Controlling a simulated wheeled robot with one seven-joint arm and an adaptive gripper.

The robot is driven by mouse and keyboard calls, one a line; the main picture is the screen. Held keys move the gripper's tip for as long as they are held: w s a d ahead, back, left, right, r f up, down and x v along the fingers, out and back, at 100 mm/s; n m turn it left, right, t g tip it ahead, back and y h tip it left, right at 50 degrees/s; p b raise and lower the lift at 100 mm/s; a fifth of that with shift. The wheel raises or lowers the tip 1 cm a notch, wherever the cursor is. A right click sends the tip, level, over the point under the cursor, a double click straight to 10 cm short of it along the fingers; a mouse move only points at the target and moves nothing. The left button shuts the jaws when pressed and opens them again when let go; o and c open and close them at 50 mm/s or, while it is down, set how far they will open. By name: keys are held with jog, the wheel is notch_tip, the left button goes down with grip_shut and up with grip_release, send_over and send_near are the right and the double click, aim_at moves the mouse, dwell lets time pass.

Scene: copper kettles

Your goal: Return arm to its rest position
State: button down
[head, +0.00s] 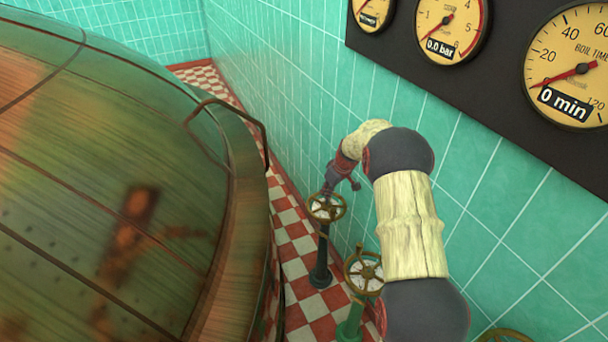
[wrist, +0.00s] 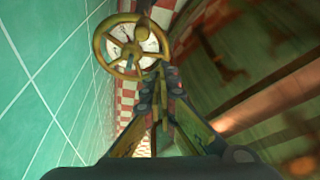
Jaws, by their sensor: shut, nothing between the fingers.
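My arm reaches up from the lower right in the head view and bends downward at its far end. My gripper (head: 343,182) points down just above a brass handwheel (head: 326,207) on a dark post. In the wrist view the fingers of my gripper (wrist: 164,78) come together at the tips with nothing between them. A brass handwheel with a white and red dial face (wrist: 131,46) lies just beyond the tips there. Whether the tips touch the wheel is hard to tell.
A large copper kettle (head: 110,190) with a curved rail fills the left. A second handwheel (head: 364,273) on a green post stands nearer. The teal tiled wall (head: 290,90) and a dark gauge panel (head: 500,85) bound the right. The checkered floor (head: 295,240) forms a narrow gap.

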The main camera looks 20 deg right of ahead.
jog(key=s+a+f+m+g, duration=0.1)
jog(key=s+a+m+g, duration=0.2)
jog(key=s, duration=0.7)
jog(key=s+a+r+t, duration=0.1)
jog(key=s+a+r, duration=0.5)
jog(key=s+r, duration=0.4)
jog(key=s+a+r+t, duration=0.2)
jog(key=s+a+r, duration=0.5)
jog(key=s+r, duration=0.3)
jog(key=s+a+r+t+h+p, duration=0.1)
jog(key=s+a+r+t, duration=0.1)
jog(key=s+a+r, duration=0.4)
jog(key=s+r, duration=0.4)
jog(key=s, duration=0.2)
jog(key=shift+s+a+r+m, duration=0.2)
jog(key=shift+s+r+m, duration=0.15)
jog(key=shift+s+m, duration=0.05)
